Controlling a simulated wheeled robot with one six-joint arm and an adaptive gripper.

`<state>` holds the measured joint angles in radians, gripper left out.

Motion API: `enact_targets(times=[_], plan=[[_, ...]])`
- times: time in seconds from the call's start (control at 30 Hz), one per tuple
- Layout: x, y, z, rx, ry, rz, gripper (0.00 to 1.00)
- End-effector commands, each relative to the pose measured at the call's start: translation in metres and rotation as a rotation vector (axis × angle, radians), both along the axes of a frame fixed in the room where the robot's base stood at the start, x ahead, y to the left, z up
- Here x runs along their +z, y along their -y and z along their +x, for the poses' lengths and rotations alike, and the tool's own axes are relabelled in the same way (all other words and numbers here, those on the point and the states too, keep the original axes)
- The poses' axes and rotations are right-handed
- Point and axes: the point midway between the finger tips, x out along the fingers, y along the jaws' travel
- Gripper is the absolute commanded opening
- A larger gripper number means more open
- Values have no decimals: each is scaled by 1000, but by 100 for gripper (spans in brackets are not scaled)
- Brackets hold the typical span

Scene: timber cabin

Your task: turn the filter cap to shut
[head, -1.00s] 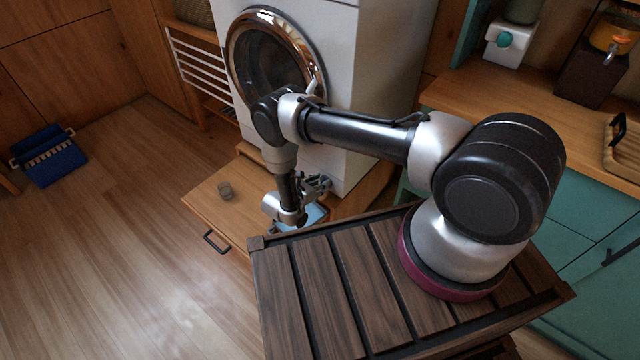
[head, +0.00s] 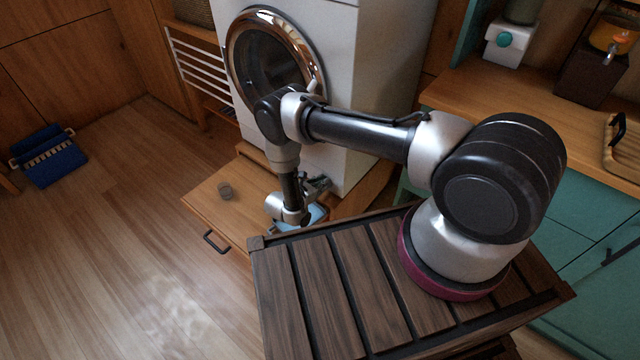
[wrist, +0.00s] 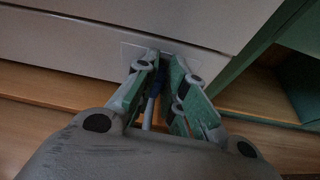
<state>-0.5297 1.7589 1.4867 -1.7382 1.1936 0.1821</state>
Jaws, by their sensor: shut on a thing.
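The filter cap (wrist: 154,88) shows as a small dark blue piece between my fingers in the wrist view, mostly hidden by them. It lies by a pale square panel (wrist: 126,52) low on the white washing machine (head: 372,95). My gripper (wrist: 163,66) is shut on the cap, with a green-sided finger on each side. In the head view my gripper (head: 314,188) is low against the machine's front, and the cap is hidden there. The cap's turn angle cannot be read.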

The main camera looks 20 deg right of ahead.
Motion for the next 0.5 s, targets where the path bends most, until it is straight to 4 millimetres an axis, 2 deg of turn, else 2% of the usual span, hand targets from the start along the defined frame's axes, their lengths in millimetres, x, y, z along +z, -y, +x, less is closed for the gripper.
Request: enact_targets(times=[0.5], plan=[[-3, 7, -9, 0, 340, 246, 0]])
